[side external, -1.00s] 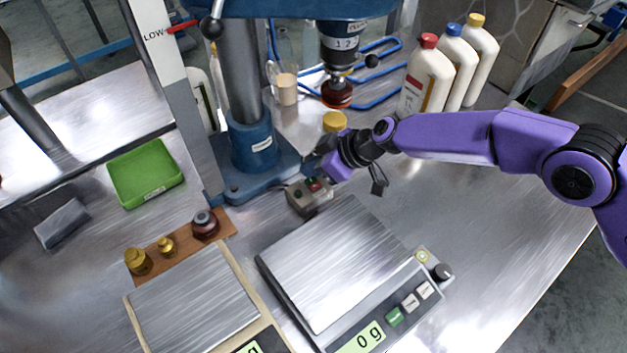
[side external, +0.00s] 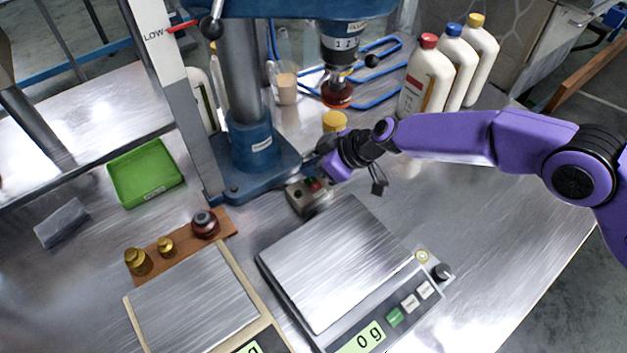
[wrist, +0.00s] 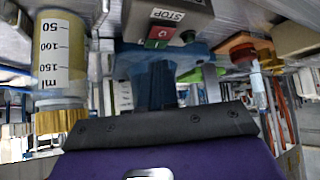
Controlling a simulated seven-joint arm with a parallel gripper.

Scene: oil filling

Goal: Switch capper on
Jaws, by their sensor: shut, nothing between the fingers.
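The capper is a blue stand (side external: 249,146) with a dark head (side external: 338,50) above a red-brown cap piece (side external: 336,94). Its small grey switch box (side external: 308,196) sits at the front of the base, with a red and a green button. The wrist view shows the box (wrist: 200,22) at the top, upside down, with a STOP label, the red button (wrist: 159,33) and part of the green one. My gripper (side external: 316,154) is shut and empty, just behind and above the box. I cannot tell whether it touches anything. Its fingertips are not clear in the wrist view.
A gold-capped graduated bottle (wrist: 62,65) stands close beside my gripper, partly hidden in the side view. A scale (side external: 335,262) reading 0 g lies in front of the box. Several white bottles (side external: 427,80) stand behind my arm. The table right of the scale is clear.

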